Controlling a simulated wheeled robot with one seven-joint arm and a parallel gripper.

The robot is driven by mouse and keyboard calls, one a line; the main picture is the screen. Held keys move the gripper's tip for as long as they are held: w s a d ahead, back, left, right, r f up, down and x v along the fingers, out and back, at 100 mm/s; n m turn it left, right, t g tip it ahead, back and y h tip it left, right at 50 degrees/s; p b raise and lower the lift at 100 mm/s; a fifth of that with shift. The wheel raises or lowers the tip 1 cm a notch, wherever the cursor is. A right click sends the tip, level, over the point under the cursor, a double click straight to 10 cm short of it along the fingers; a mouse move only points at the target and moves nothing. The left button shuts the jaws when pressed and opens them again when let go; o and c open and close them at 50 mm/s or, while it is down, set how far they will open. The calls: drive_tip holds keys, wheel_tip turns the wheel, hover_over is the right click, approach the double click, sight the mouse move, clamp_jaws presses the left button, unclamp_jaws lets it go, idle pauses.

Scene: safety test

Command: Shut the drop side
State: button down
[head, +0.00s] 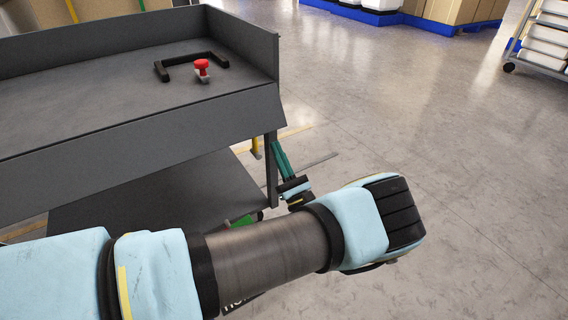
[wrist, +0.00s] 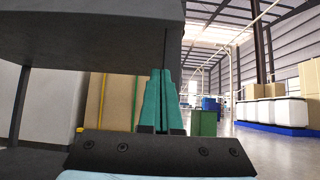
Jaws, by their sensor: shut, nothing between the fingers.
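A dark grey cart (head: 90,86) stands at the left in the head view, with raised walls at its back and right end. Its drop side (head: 130,142) is the long front panel, which hangs down and slopes outward from the deck's front edge. In the wrist view a grey panel, probably the drop side (wrist: 90,35), fills the upper left above the fingers. My gripper (head: 277,147) has teal fingers, shut and empty, low by the cart's front right corner, below the panel's right end. The fingers also show in the wrist view (wrist: 157,90). I cannot tell whether they touch the cart.
On the deck lie a black U-shaped handle (head: 190,62) and a red-topped knob (head: 202,68). A lower shelf (head: 150,190) and a corner leg (head: 271,170) are close to my gripper. The floor (head: 430,120) to the right is clear; a rack (head: 540,45) stands far right.

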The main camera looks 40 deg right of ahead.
drive_tip(key=x, duration=0.3)
drive_tip(key=shift+w+r, duration=0.2)
drive_tip(key=shift+w, duration=0.1)
drive_tip(key=shift+s+a+r+b, duration=0.15)
drive_tip(key=shift+s+r+b, duration=0.05)
drive_tip(key=shift+s+r, duration=0.5)
drive_tip(key=shift+s+a+r+b, duration=0.1)
drive_tip(key=shift+s+r+b, duration=0.1)
drive_tip(key=shift+s+r, duration=0.5)
drive_tip(key=shift+s, duration=0.2)
